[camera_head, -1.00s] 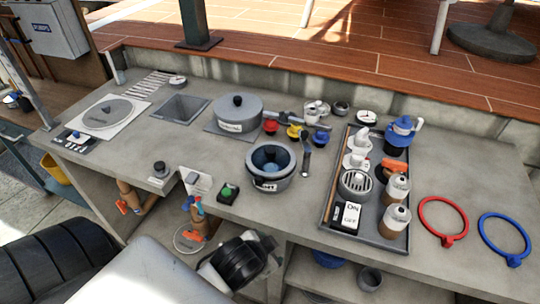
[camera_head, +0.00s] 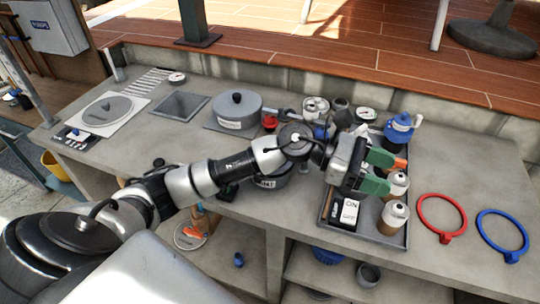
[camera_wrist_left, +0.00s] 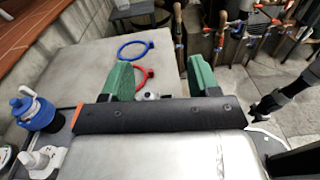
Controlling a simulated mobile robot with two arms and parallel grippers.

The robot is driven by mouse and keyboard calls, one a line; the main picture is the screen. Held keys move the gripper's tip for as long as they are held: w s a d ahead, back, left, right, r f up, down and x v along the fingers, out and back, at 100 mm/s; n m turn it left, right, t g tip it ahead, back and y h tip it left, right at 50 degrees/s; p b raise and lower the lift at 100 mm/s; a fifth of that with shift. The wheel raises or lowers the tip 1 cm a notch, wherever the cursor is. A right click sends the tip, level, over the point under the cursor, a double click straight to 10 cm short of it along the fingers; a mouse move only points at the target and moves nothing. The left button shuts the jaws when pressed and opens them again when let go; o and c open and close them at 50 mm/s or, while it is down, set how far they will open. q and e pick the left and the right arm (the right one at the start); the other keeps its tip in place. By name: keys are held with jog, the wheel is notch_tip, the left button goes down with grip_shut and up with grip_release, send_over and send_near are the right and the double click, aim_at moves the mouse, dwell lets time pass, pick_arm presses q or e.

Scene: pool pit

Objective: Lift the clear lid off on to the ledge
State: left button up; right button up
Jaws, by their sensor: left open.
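The round grey pot (camera_head: 268,183) with the white label stands at the counter's front. Its top, where a clear lid over a blue inside showed earlier, is hidden behind my left arm. My left gripper (camera_head: 387,171) has green fingers spread apart. It is above the grey tray, to the right of the pot, and seems to hold nothing. In the left wrist view the open fingers (camera_wrist_left: 160,68) point over the counter toward the red and blue rings, with nothing between the pads. My right gripper is not in view.
The tray (camera_head: 394,238) carries white bottles, a blue-topped jug (camera_head: 400,128) and a switch box (camera_head: 348,213). A red ring (camera_head: 441,216) and a blue ring (camera_head: 502,233) lie at right. A lidded grey pot (camera_head: 238,110) stands behind. Bare counter (camera_head: 470,165) lies at back right.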

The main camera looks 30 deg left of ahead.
pick_arm(q)
jog(key=w+a+m+g+y, duration=0.1)
jog(key=a+m+y, duration=0.1)
jog(key=a+y, duration=0.3)
jog(key=w+a+m+g+y, duration=0.1)
jog(key=a+y, duration=0.5)
jog(key=a, duration=0.6)
jog(key=w+a+f+m+g+y, duration=0.1)
jog(key=w+a+m+y, duration=0.1)
jog(key=a+m+y, duration=0.3)
jog(key=shift+w+a+f, duration=0.1)
jog(key=shift+w+a, duration=0.05)
jog(key=shift+a, duration=0.85)
jog(key=shift+w+a, duration=0.1)
jog(key=shift+a, duration=0.9)
jog(key=shift+a+f+y, duration=0.15)
jog(key=shift+a+y, duration=0.15)
jog(key=shift+y, duration=0.1)
notch_tip(320, 180, down, 5)
jog(key=shift+r+p, duration=0.2)
jog(key=shift+p, duration=0.45)
jog(key=shift+s+a+f+p, duration=0.15)
jog(key=shift+f+p, duration=0.2)
jog(key=shift+f, duration=0.2)
jog(key=f, duration=0.1)
jog(key=f+p, duration=0.1)
jog(key=f, duration=0.1)
jog(key=shift+s+f+p, duration=0.2)
jog(key=shift+f+p, duration=0.1)
jog(key=shift+f, duration=0.45)
